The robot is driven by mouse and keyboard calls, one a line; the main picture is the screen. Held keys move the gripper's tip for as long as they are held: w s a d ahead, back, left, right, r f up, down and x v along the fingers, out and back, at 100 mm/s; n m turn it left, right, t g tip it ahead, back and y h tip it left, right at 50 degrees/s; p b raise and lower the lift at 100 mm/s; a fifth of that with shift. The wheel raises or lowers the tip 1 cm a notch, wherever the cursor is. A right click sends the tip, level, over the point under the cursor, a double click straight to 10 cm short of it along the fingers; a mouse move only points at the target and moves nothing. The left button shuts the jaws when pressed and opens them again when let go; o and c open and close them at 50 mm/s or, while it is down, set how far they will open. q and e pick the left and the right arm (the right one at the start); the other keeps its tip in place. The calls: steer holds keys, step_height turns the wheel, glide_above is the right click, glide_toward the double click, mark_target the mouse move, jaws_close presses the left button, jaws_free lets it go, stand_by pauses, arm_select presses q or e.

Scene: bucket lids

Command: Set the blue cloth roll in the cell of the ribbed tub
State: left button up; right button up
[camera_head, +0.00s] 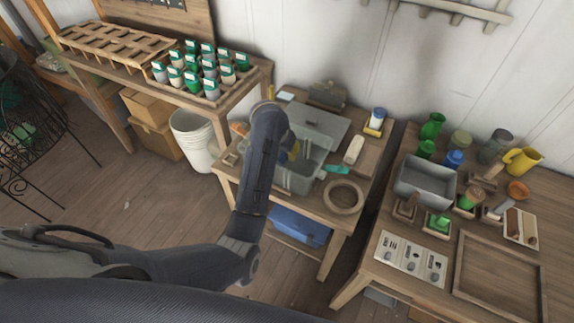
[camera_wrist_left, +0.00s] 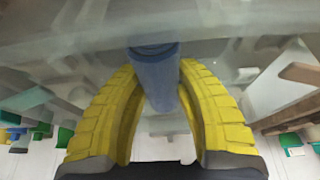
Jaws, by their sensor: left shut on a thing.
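The ribbed tub (camera_head: 297,181) is a grey, translucent box on the middle wooden table. My left arm reaches over it from the left, and a bit of my left gripper's yellow finger (camera_head: 294,151) shows at the tub opening. In the left wrist view, the two yellow fingers of my left gripper (camera_wrist_left: 158,85) are shut on the blue cloth roll (camera_wrist_left: 155,68), with its end pointing toward grey translucent plastic. My right gripper is not in view.
A wooden ring (camera_head: 344,197), a pale roll (camera_head: 354,150) and a blue-and-white jar (camera_head: 377,118) stand right of the tub. A grey lid (camera_head: 318,122) lies behind it. The right table (camera_head: 395,225) holds a grey bin (camera_head: 424,184) and several containers.

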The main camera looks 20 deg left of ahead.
mark_target(281, 155)
arm_select(q)
steer(key=shift+f, duration=3.2)
steer(key=shift+f, duration=0.1)
steer(key=o, duration=1.1)
steer(key=shift+v, duration=3.85)
